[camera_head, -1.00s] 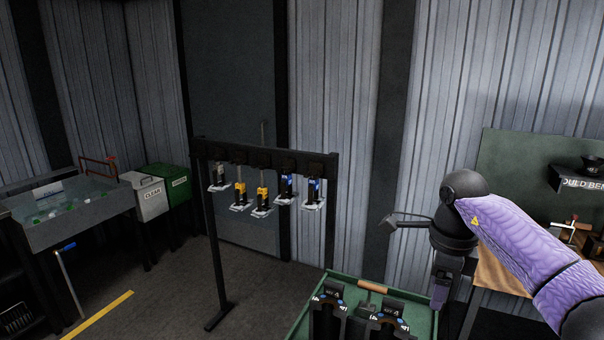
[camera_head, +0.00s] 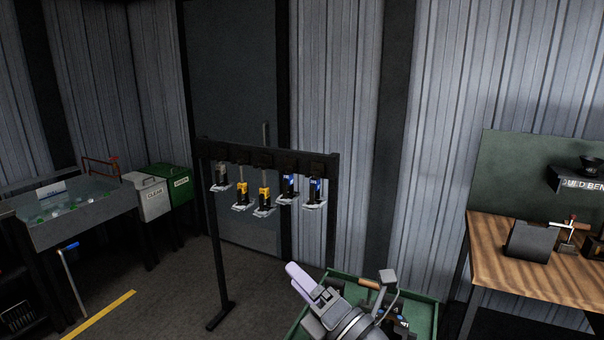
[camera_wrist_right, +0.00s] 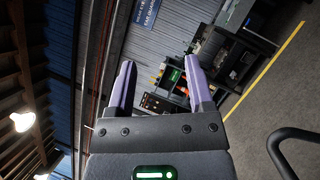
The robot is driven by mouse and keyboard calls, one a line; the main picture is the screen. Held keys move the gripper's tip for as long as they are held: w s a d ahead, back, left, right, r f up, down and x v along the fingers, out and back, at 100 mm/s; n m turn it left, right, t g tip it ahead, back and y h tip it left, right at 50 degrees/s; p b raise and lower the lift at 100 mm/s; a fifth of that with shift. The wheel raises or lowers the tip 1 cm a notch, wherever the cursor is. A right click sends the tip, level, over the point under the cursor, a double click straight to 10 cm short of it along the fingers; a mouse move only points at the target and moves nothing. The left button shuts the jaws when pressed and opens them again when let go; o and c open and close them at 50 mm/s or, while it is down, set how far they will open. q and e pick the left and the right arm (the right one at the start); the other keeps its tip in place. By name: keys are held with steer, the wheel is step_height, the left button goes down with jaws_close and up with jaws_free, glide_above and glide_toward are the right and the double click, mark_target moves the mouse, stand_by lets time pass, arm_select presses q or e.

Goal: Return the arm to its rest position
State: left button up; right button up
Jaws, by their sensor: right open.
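My right gripper (camera_head: 304,281) is low in the middle of the head view, in front of the green tray (camera_head: 424,312). Its purple finger points up and to the left. In the right wrist view the two purple fingers (camera_wrist_right: 160,88) stand apart with nothing between them, so it is open and empty. The view between them is tilted and takes in the wall and distant equipment. My left gripper is in neither view.
A black rack (camera_head: 330,190) with several hanging tools stands beyond the gripper. The tray is partly hidden by my arm. A wooden bench (camera_head: 490,262) with a dark block (camera_head: 530,241) stands at right. A sink (camera_head: 85,222) and a green bin (camera_head: 168,181) stand at left.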

steer(key=s+d+f+m+g+h, duration=0.1)
steer(key=s+d+f+m+h, duration=0.3)
steer(key=d+f+m+h, duration=0.6)
steer(key=s+d+f+m+g+h, duration=0.1)
steer(key=s+d+f+m+h, duration=0.4)
steer(key=m, duration=0.9)
steer(key=s+f+m+g, duration=0.3)
steer(key=s+g, duration=0.2)
steer(key=s, duration=0.3)
steer(key=s+f+m+g, duration=0.3)
steer(key=s+g, duration=0.1)
steer(key=s, duration=0.4)
steer(key=s+f+g+b, duration=0.1)
steer(key=s+f+b, duration=0.15)
steer(key=f, duration=0.85)
steer(key=s+f+g+b, duration=0.1)
steer(key=f+b, duration=0.3)
steer(key=f, duration=0.6)
steer(key=s+f+g+b, duration=0.1)
steer(key=s+f+b, duration=0.15)
steer(key=f, duration=0.85)
steer(key=s+d+f+b, duration=0.3)
steer(key=s+f+b, duration=0.2)
steer(key=s+f, duration=0.6)
steer(key=shift+s+f+n+g, duration=0.25)
steer(key=shift+f+n+g, duration=0.05)
steer(key=shift+f+n, duration=0.15)
